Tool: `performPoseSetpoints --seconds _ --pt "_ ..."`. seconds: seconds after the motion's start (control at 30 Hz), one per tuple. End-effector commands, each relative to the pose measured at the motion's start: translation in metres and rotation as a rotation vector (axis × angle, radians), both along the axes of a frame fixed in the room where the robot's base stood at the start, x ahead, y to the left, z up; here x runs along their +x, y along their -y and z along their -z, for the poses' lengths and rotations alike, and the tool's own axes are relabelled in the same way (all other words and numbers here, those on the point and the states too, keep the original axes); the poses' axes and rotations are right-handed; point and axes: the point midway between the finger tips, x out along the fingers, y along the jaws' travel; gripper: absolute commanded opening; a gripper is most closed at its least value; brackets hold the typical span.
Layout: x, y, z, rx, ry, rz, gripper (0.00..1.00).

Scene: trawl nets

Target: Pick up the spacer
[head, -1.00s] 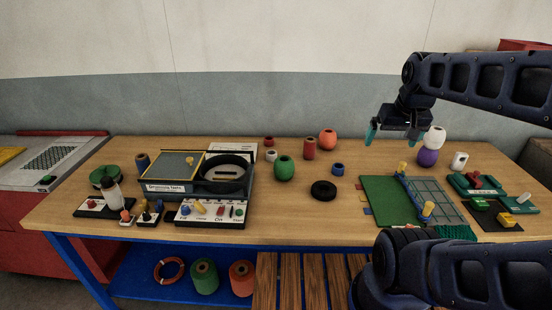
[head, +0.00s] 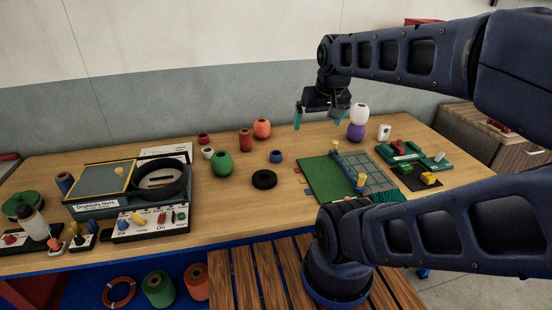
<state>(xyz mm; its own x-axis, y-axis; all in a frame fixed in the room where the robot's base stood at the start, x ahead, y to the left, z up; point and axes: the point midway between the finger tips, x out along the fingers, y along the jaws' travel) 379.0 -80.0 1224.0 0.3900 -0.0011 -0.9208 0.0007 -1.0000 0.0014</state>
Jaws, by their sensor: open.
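My gripper (head: 320,118) hangs above the back of the wooden bench with its two teal fingers apart and nothing between them. No label marks the spacer, and I cannot tell for sure which piece it is. Candidates on the open bench are a black ring (head: 264,180) lying flat, a small blue cylinder (head: 276,156) behind it, and an upright red cylinder (head: 246,140). All of them stand left of and below my gripper in the head view, apart from it.
Round floats, green (head: 222,164), orange (head: 262,128) and purple (head: 356,131) with a white one (head: 359,113) above it, stand around. A green net board (head: 326,180) lies at right centre. A grey machine (head: 128,190) fills the left. Bare wood (head: 228,196) shows in front.

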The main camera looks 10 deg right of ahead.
Motion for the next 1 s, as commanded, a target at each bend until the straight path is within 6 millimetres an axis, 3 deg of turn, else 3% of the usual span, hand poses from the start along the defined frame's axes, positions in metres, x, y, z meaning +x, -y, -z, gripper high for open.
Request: performPoseSetpoints --seconds 0.03,0.13,0.53,0.67,1.0 --pt "0.000 0.000 0.000 0.000 0.000 0.000 0.92" --pt "0.000 0.000 0.000 0.000 0.000 0.000 0.74" --pt "0.009 0.000 0.000 -0.017 -0.011 -0.036 0.74" --pt "0.030 -0.002 0.001 -0.060 -0.037 -0.129 0.74" --pt "0.104 -0.007 0.015 -0.188 -0.124 -0.472 0.74"
